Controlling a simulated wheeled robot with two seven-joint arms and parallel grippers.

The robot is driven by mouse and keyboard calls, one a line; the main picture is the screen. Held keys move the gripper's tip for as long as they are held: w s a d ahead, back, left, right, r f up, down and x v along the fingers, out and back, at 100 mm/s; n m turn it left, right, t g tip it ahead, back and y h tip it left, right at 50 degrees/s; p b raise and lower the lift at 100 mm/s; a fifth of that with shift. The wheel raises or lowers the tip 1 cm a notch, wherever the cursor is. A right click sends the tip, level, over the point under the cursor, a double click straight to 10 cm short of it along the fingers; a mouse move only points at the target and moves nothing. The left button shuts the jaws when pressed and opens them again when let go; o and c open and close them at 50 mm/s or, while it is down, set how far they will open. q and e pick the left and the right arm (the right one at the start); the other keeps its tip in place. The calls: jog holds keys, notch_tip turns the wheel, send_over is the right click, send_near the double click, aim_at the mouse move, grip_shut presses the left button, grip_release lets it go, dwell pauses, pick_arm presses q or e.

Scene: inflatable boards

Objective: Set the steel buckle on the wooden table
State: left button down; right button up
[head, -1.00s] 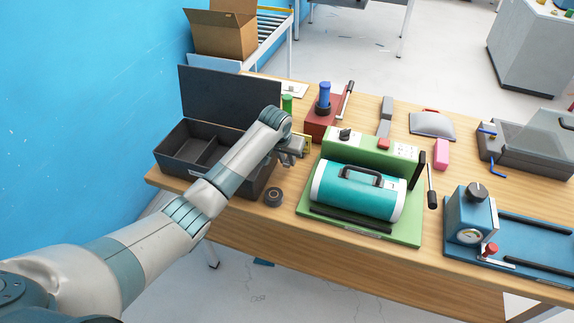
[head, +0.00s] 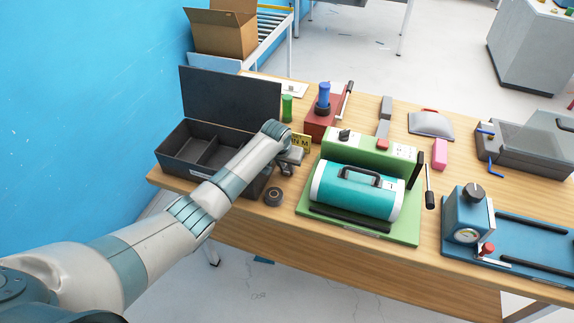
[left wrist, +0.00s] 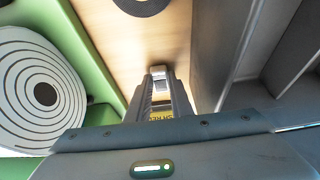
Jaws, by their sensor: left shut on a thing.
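The steel buckle (left wrist: 160,86) is a small pale metal piece between the fingertips of my left gripper (left wrist: 158,92) in the left wrist view. The gripper is shut on it. The wooden table (head: 238,223) lies below; its bare wood also shows past the fingertips in the left wrist view (left wrist: 150,45). In the head view my left gripper (head: 288,165) is over the table between the dark open box and the green base, and the buckle cannot be made out there. I cannot tell whether the buckle touches the wood. My right gripper is not in view.
The open dark box (head: 172,163) stands left of my gripper. A green base (head: 410,235) with a teal cylinder (head: 355,192) stands to the right. A black roll (head: 273,197) lies near the front edge. A yellow sign (head: 301,142) stands behind the gripper.

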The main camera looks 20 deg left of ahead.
pick_arm(q)
jog(key=shift+f, duration=0.2)
jog(key=c, duration=1.6)
grip_release()
jog(key=shift+r, duration=0.3)
jog(key=shift+s+r, duration=0.2)
jog(key=shift+r, duration=0.3)
jog(key=shift+b+v, duration=1)
jog(key=shift+v, duration=4.4)
jog(key=shift+s, duration=0.1)
